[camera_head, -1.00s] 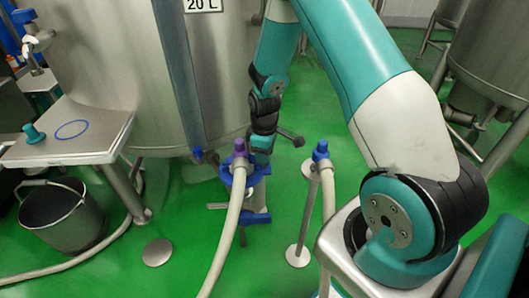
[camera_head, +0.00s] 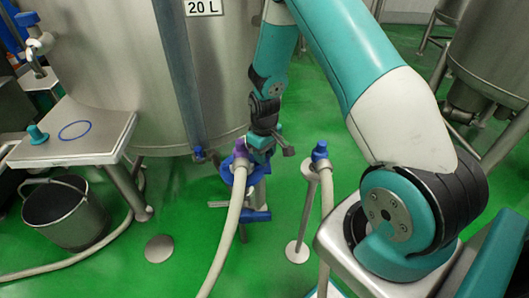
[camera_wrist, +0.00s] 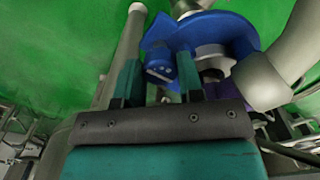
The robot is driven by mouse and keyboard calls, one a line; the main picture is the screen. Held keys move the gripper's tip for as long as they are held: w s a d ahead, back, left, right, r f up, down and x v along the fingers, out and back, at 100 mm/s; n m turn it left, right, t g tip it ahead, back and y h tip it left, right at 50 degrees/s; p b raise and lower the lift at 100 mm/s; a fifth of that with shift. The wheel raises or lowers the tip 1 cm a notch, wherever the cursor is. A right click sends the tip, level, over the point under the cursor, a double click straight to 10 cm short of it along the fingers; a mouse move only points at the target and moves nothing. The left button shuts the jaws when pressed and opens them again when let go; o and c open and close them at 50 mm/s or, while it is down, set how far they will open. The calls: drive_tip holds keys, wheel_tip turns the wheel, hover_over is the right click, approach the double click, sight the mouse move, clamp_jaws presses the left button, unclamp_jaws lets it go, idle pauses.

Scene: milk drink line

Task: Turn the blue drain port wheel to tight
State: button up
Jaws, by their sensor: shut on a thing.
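The blue wheel (camera_wrist: 215,30) is a broad, lobed blue disc around a metal fitting in the wrist view. In the head view it (camera_head: 228,174) sits low in front of the big tank, partly hidden by a hose and my arm. My gripper (camera_wrist: 160,82) is shut on a small blue part at the wheel's near edge, between its two teal fingers. The exact contact is partly hidden by the gripper body. In the head view my gripper (camera_head: 262,156) is beside the wheel, with its fingertips hard to make out.
A pale hose with a purple collar (camera_head: 240,148) runs down past the wheel. A second hose with a blue cap (camera_head: 320,151) stands on a post to the right. A side table (camera_head: 100,135) and a dark bucket (camera_head: 62,212) are at left.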

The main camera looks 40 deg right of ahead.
drive_tip(key=o, duration=0.9)
wheel_tip(320, 180, up, 18)
drive_tip(key=shift+f+p, duration=0.25)
drive_tip(key=shift+p, duration=0.75)
drive_tip(key=s+a+r+n+y+p, duration=0.1)
drive_tip(key=s+a+r+p, duration=0.3)
drive_tip(key=a+r, duration=0.35)
drive_tip(key=s+a+r+n+y+p, duration=0.1)
drive_tip(key=s+a+r+n+p, duration=0.15)
drive_tip(key=s+a+r, duration=0.4)
drive_tip(key=s+a+r+p, duration=0.1)
drive_tip(key=s+a+r, duration=0.1)
drive_tip(key=s+r, duration=0.1)
drive_tip(key=s+a+r+n+y+p, duration=0.1)
drive_tip(key=s+a+r+p, duration=0.1)
drive_tip(key=s+a+r, duration=0.1)
drive_tip(key=s+a+r+y+p, duration=0.1)
drive_tip(key=s+a+r, duration=0.2)
drive_tip(key=s+r, duration=0.2)
drive_tip(key=shift+s+a+n, duration=0.2)
drive_tip(key=shift+s+n, duration=0.05)
drive_tip(key=shift+s, duration=0.2)
